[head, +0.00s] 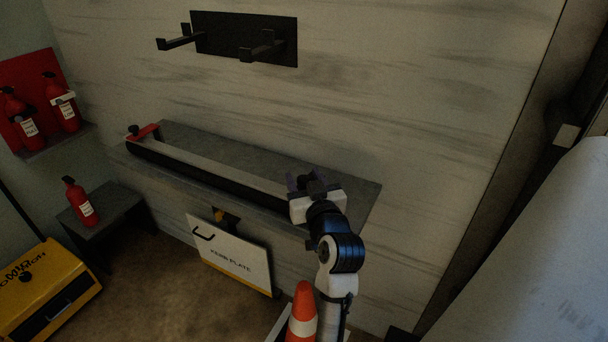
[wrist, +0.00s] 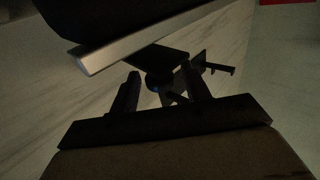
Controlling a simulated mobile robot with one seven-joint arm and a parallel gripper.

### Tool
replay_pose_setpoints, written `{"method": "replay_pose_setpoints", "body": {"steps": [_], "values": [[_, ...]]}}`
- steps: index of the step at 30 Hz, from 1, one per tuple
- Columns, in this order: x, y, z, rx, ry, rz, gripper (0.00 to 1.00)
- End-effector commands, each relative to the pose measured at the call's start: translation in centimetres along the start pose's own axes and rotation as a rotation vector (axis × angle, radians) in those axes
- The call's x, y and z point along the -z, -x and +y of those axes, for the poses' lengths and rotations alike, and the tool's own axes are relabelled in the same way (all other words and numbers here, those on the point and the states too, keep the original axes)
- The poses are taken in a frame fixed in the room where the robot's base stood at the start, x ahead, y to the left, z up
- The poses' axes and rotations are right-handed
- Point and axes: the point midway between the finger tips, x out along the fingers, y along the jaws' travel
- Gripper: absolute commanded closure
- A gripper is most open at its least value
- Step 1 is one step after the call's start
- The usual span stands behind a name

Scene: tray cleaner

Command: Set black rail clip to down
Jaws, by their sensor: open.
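The black rail clip (wrist: 158,82) shows in the wrist view as a dark shape with a small round knob, between my fingers at the end of the long rail. In the head view the long dark rail (head: 210,172) lies along the grey wall shelf, and the clip at its right end is mostly hidden by my gripper (head: 314,183). In the wrist view my gripper (wrist: 160,75) is open, one finger on each side of the clip. I cannot tell whether either finger touches it. The clip's up or down position is too dark to read.
A red clip (head: 145,132) is at the rail's left end. A black hook bracket (head: 245,40) is on the wall above. A white plate (head: 230,252) hangs below the shelf (head: 355,188). An orange cone (head: 303,310) stands near my arm. A fire extinguisher (head: 80,203) stands left.

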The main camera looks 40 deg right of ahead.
Motion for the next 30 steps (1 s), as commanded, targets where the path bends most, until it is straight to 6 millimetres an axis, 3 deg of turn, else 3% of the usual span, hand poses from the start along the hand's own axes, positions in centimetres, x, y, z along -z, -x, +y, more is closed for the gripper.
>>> {"method": "replay_pose_setpoints", "body": {"steps": [10,21,30], "values": [[-0.04,-0.44,-0.04,0.000,0.000,0.000,0.53],[-0.04,-0.41,-0.02,0.000,0.000,0.000,1.00],[-0.44,-0.32,-0.11,0.000,0.009,0.010,1.00]]}}
